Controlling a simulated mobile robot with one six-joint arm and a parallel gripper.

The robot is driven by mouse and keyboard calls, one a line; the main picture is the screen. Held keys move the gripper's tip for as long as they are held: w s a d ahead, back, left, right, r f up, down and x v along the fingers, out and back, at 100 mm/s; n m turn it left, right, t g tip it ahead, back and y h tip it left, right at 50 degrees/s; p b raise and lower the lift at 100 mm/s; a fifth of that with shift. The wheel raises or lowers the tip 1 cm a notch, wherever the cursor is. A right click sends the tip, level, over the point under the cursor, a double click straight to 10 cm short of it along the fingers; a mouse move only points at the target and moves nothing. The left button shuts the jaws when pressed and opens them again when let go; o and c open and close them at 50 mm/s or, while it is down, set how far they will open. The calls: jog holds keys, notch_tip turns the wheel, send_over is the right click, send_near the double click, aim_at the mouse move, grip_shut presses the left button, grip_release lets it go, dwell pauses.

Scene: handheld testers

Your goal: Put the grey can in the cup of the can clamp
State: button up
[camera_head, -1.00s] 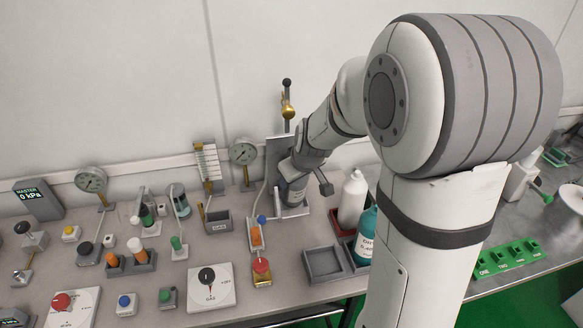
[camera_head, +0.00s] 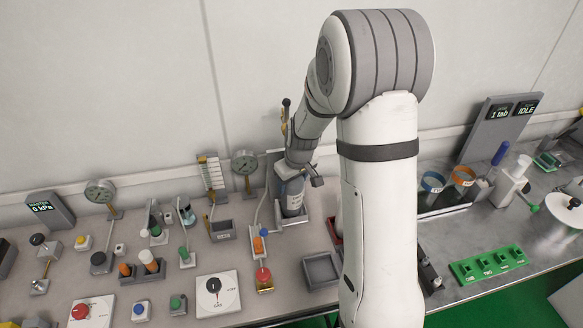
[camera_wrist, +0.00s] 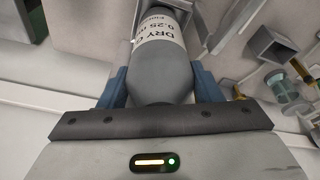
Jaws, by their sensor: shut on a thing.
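The grey can (camera_head: 292,194) with a white label stands about upright at the can clamp (camera_head: 271,178), in front of its upright plate. In the wrist view, the can (camera_wrist: 160,75) lies between the two blue fingers of my gripper (camera_wrist: 161,90), which is shut on it. My gripper also shows in the head view (camera_head: 297,168), at the top of the can. The can's far end is against or inside a grey frame at the top of the wrist view. I cannot tell whether it is fully seated in the cup.
Left of the clamp are a pressure gauge (camera_head: 245,162), a small grey bin (camera_head: 222,230) and an orange-topped fitting (camera_head: 258,245). An empty square tray (camera_head: 321,269) lies front right. My arm hides the bench behind it.

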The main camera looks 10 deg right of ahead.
jog(key=shift+w+f+g+p, duration=0.6)
jog(key=shift+w+f+p, duration=0.05)
jog(key=shift+w+f, duration=0.05)
jog(key=o, duration=1.6)
jog(key=shift+r, duration=0.1)
